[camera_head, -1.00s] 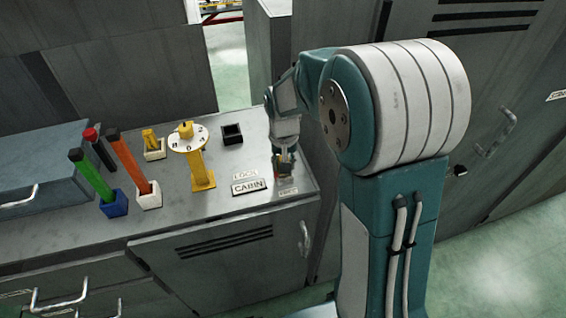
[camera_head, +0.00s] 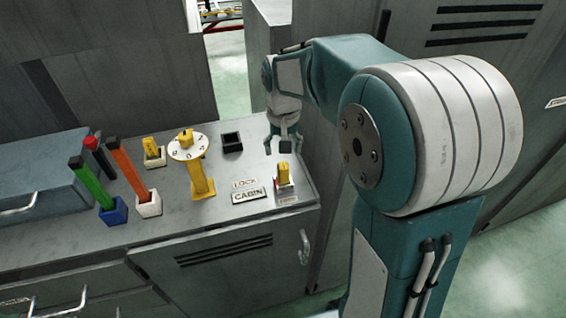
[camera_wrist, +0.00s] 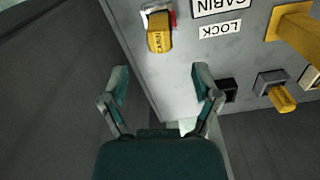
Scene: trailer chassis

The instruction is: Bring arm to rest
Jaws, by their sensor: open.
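My gripper (camera_head: 284,145) hangs above the right end of the grey bench, behind a small yellow key-like piece (camera_head: 283,173) that stands in a holder near the bench's right edge. In the wrist view, my gripper (camera_wrist: 163,90) has its two fingers spread wide with nothing between them. My arm (camera_head: 430,130) is bent and fills the right of the head view.
On the bench (camera_head: 215,228) stand a yellow post with a numbered dial (camera_head: 188,150), a black square holder (camera_head: 231,142), another yellow piece (camera_head: 151,148), and green (camera_head: 91,185) and orange (camera_head: 126,168) handles. CABIN (camera_head: 249,196) and LOCK (camera_head: 245,183) plates lie flat. Grey cabinets (camera_head: 480,90) stand at right.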

